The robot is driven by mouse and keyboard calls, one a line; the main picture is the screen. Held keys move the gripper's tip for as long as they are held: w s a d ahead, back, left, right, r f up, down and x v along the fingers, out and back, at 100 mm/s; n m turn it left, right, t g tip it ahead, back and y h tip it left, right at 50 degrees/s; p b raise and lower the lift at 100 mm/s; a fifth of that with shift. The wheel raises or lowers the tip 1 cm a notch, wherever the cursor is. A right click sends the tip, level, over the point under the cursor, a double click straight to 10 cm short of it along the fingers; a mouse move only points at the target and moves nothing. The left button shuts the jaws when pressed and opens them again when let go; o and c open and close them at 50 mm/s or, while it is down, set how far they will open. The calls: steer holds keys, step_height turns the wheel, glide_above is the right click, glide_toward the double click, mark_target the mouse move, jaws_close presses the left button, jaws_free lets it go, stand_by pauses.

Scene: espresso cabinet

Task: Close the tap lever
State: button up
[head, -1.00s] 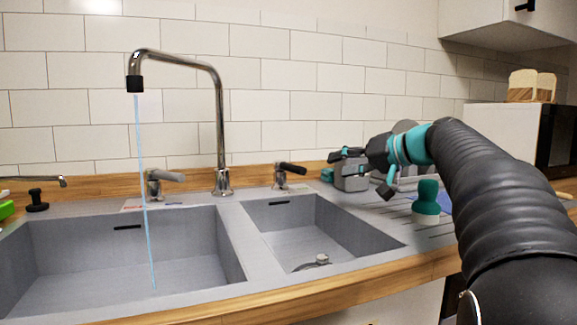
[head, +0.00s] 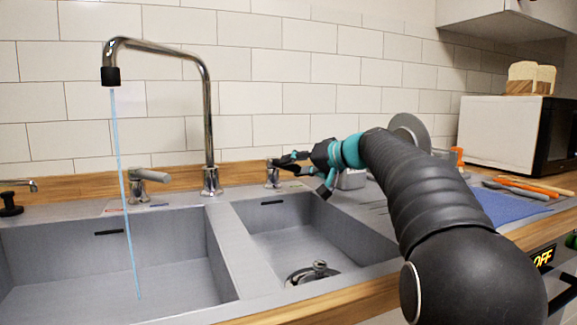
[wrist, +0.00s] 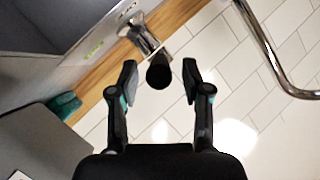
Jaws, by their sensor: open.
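The chrome tap (head: 209,120) stands behind the sink, and a blue stream of water (head: 124,190) runs from its spout into the left basin. A grey-handled lever (head: 150,175) is left of the tap base. A second lever (head: 271,176), with a chrome base and black handle, is right of it, its handle largely hidden by my gripper (head: 283,161). In the wrist view, this lever's black handle (wrist: 159,74) points toward the camera between my open fingers (wrist: 160,84). There is a gap on each side; no grip shows.
The right basin (head: 290,240) lies below my gripper, with a drain fitting (head: 313,272) in it. The tiled wall (head: 290,100) is close behind the levers. A blue mat (head: 505,207) and a white appliance (head: 498,132) are at the right.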

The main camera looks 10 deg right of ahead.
steer(key=shift+x, duration=1.25)
steer(key=shift+c, duration=0.2)
jaws_close()
